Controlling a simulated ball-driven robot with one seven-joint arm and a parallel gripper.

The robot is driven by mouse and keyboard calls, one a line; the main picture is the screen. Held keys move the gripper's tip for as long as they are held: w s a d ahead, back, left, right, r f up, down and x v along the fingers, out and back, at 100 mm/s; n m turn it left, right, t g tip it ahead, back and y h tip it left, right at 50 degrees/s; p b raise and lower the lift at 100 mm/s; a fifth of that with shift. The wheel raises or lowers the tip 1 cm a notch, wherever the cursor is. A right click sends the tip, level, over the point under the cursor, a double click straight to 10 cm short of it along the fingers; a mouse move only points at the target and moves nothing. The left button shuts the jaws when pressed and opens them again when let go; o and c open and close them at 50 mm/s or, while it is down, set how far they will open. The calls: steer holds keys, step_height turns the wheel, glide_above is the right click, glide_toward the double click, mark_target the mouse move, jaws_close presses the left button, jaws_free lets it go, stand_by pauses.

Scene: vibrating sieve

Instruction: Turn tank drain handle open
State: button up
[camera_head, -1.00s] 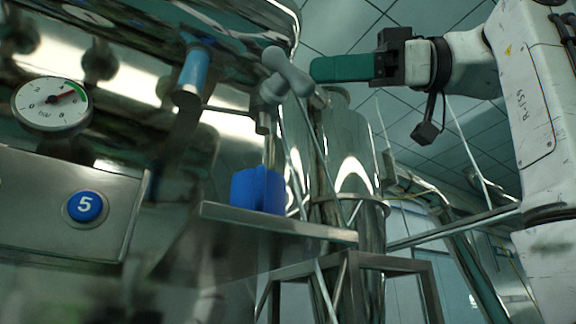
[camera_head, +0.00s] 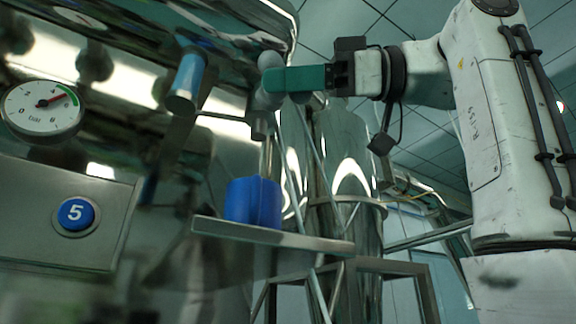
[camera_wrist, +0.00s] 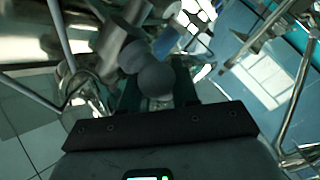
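The grey drain handle (camera_head: 270,60) sits on the tank's drain valve, above a blue cup (camera_head: 252,202). My gripper (camera_head: 266,80), with green fingers, reaches in from the right. In the head view its near finger crosses in front of the handle and hides its middle. In the wrist view the round grey knob (camera_wrist: 156,80) of the handle lies between my two green fingers, which are apart, one on each side. I cannot tell whether either finger touches the knob.
A metal shelf (camera_head: 300,241) carries the cup below the valve. A blue-sleeved lever (camera_head: 187,77) hangs left of the handle. A pressure gauge (camera_head: 40,107) and a blue button marked 5 (camera_head: 75,213) are at the left. A shiny steel vessel (camera_head: 345,150) stands behind the gripper.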

jaws_close()
steer(key=shift+f+b, duration=0.1)
steer(key=shift+b, duration=0.3)
steer(key=m+y+b, duration=0.2)
steer(key=shift+f+y+b, duration=0.25)
steer(key=shift+y+b, duration=0.05)
steer(key=shift+b, duration=0.1)
steer(key=m+t+y+b, duration=0.1)
steer(key=m+t+b, duration=0.1)
steer(key=m+t+y+b, duration=0.2)
steer(key=m, duration=0.1)
steer(key=shift+s+a+m, duration=0.1)
steer(key=shift+a+m, duration=0.05)
steer(key=shift+m, duration=0.15)
steer(key=shift+r+m+t+y+b, duration=0.1)
steer(key=shift+m+t+y+b, duration=0.35)
steer(key=shift+m+t, duration=0.75)
steer(key=shift+r+m+t+y+b, duration=0.15)
steer(key=shift+m+t+b, duration=0.55)
steer(key=shift+m+t, duration=0.8)
steer(key=shift+m, duration=0.2)
